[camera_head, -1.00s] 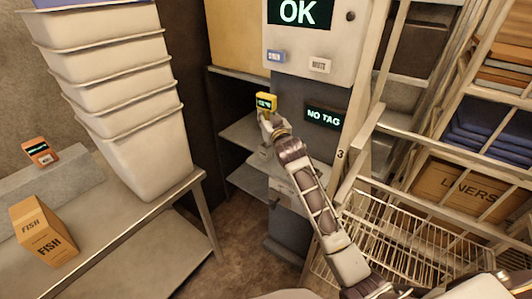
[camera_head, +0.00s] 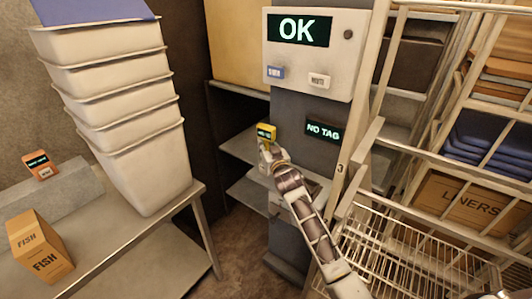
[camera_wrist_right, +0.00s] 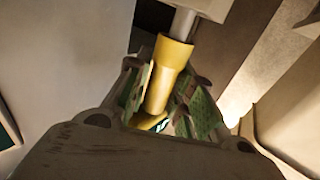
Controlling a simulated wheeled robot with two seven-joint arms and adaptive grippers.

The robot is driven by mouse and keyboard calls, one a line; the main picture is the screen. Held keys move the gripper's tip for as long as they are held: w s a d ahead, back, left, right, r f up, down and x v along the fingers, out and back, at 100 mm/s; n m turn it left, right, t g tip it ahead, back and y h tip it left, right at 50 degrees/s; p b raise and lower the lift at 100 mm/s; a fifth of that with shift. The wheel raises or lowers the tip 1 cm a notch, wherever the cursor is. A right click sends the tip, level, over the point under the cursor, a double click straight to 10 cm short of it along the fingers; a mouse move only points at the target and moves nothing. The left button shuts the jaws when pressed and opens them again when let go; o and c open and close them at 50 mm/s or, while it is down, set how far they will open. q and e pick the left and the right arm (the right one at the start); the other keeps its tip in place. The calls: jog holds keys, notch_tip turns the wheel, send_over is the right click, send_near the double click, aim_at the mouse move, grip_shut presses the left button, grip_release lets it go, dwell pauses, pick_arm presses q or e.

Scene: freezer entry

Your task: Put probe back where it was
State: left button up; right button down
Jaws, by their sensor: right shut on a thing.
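The yellow probe (camera_head: 267,131) with a small lit screen is upright in front of the grey column, left of the NO TAG display. My right gripper (camera_head: 266,149) is shut on it from below. In the right wrist view the yellow handle (camera_wrist_right: 166,75) lies between the green-padded fingers of my right gripper (camera_wrist_right: 172,100). A grey metal shaft (camera_wrist_right: 183,24) runs from the handle to a pale part at the top edge. I cannot tell whether the shaft enters that part. My left gripper is not in view.
A panel reading OK (camera_head: 308,50) with two buttons sits above the NO TAG display (camera_head: 323,131). A wire-basket rack (camera_head: 410,250) stands close at the right.

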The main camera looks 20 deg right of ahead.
jog(key=shift+f, duration=1.65)
jog(key=shift+f, duration=0.1)
jog(key=c, duration=1.2)
grip_release()
jog(key=shift+c, duration=0.2)
jog(key=shift+s, duration=0.15)
jog(key=s, duration=1.1)
jog(key=shift+s+d+b, duration=0.2)
jog(key=shift+s+b, duration=0.15)
jog(key=shift+s, duration=0.05)
